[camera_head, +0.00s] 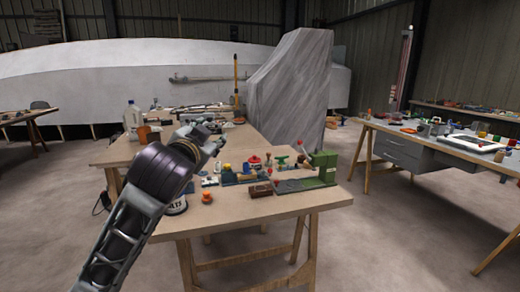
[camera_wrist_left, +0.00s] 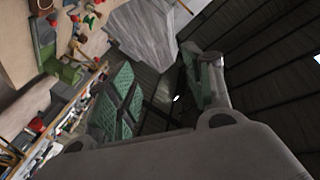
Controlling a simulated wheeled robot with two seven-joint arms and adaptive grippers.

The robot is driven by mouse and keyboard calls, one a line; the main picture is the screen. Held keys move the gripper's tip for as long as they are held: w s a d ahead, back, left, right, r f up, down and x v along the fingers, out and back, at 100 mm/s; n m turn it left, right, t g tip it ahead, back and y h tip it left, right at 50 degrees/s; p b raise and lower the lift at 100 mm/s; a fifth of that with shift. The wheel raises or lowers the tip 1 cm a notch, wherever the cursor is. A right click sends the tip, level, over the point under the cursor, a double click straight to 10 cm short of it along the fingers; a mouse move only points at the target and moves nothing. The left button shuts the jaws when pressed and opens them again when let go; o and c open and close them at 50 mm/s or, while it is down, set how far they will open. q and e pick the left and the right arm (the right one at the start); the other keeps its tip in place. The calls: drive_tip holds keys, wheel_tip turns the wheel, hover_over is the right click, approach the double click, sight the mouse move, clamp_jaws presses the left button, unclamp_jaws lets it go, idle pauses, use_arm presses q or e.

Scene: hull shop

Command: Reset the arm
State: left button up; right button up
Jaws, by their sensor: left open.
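My left arm rises from the lower left of the head view. Its left gripper (camera_head: 208,142) is raised above the left part of the wooden workbench (camera_head: 250,209), with nothing seen between its fingers. In the left wrist view, the left gripper (camera_wrist_left: 165,92) has its two green-padded fingers spread wide apart. Dark wall and roof show between them, and the gripper is open and empty. My right arm and right gripper are not in view.
On the bench stand a green machine (camera_head: 322,168), a brown block (camera_head: 261,190), an orange knob (camera_head: 206,197) and a clear jug (camera_head: 133,115). A grey slab (camera_head: 292,85) stands behind. A second table (camera_head: 430,137) is at right, with open floor between.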

use_arm(q)
drive_tip(key=s+a+f+n+g, duration=0.1)
drive_tip(key=s+f+g, duration=0.2)
drive_tip(key=f, duration=0.9)
drive_tip(key=s+a+f+n+g, duration=0.2)
drive_tip(key=f, duration=1)
drive_tip(key=s+a+f+n+g, duration=0.1)
drive_tip(key=s+f+g, duration=0.2)
drive_tip(key=f, duration=0.9)
drive_tip(key=s+f+n+g, duration=0.1)
drive_tip(key=s+f+g, duration=0.5)
drive_tip(key=s+f, duration=1.5)
drive_tip(key=shift+s+d+f, duration=0.2)
drive_tip(key=shift+s+f, duration=0.1)
drive_tip(key=shift+f, duration=0.35)
